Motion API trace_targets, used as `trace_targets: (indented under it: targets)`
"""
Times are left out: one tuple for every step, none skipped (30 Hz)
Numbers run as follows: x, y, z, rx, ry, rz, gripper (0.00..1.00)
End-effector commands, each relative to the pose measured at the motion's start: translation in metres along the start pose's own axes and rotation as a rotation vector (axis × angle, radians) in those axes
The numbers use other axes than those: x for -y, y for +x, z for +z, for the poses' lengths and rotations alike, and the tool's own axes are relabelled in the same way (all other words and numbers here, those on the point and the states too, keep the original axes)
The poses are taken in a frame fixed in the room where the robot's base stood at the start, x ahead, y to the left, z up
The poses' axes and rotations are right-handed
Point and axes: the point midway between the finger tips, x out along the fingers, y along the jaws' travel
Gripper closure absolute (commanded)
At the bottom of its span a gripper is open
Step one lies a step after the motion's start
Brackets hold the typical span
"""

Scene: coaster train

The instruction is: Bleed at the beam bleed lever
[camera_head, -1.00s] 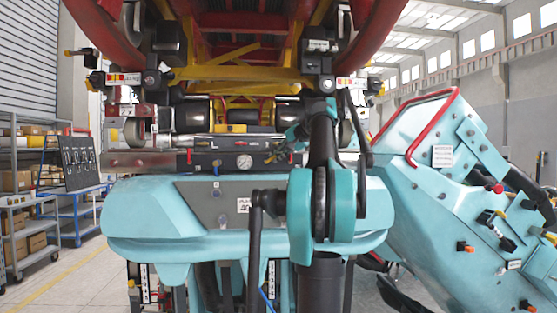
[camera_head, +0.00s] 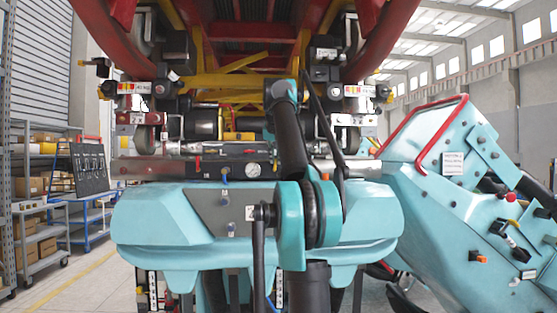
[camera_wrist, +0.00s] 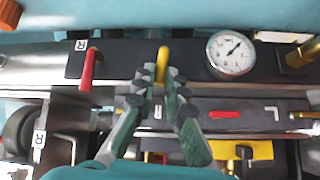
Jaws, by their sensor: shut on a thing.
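The beam (camera_head: 140,168) runs across under the train and carries levers and a round gauge. In the wrist view, a yellow lever (camera_wrist: 162,57) stands upright on the beam's dark panel, left of the white gauge (camera_wrist: 231,54). My gripper (camera_wrist: 158,72) is shut on the yellow lever, its fingertips around the lower part. A red lever (camera_wrist: 88,69) stands apart to the left, beside a plate marked R. In the head view the gauge (camera_head: 253,170) shows, but my own arm hides the gripper. No label reading "bleed" can be read.
Below the beam lie a small red handle (camera_wrist: 224,115) and a yellow plate (camera_wrist: 250,149). A teal body with a red rail (camera_head: 425,130) stands at the right. Shelves and a tool board (camera_head: 89,167) stand at the left, with free floor before them.

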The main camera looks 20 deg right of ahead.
Motion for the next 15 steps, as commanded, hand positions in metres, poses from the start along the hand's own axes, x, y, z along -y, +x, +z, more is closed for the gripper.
trace_targets:
  targets:
    - [0.0031,0.0002,0.0010,-0.003,-0.019,0.015,1.00]
    - [0.0035,0.0002,0.0010,-0.006,-0.029,0.026,1.00]
    - [0.0044,0.0002,0.0013,-0.009,-0.042,0.038,1.00]
    - [0.0050,0.0001,0.0015,-0.011,-0.049,0.046,1.00]
    - [0.0052,0.0001,0.0016,-0.013,-0.056,0.054,1.00]
    - [0.0055,0.0002,0.0018,-0.015,-0.064,0.063,1.00]
    - [0.0055,0.0002,0.0019,-0.017,-0.070,0.069,1.00]
    - [0.0057,0.0002,0.0020,-0.018,-0.075,0.074,1.00]
    - [0.0061,0.0002,0.0023,-0.019,-0.080,0.080,1.00]
    - [0.0062,0.0002,0.0023,-0.020,-0.084,0.084,1.00]
    - [0.0064,0.0003,0.0024,-0.021,-0.087,0.087,1.00]
    - [0.0066,0.0003,0.0026,-0.021,-0.089,0.090,1.00]
    - [0.0067,0.0003,0.0027,-0.022,-0.091,0.091,1.00]
    - [0.0067,0.0004,0.0027,-0.022,-0.092,0.093,1.00]
    - [0.0068,0.0004,0.0028,-0.022,-0.093,0.094,1.00]
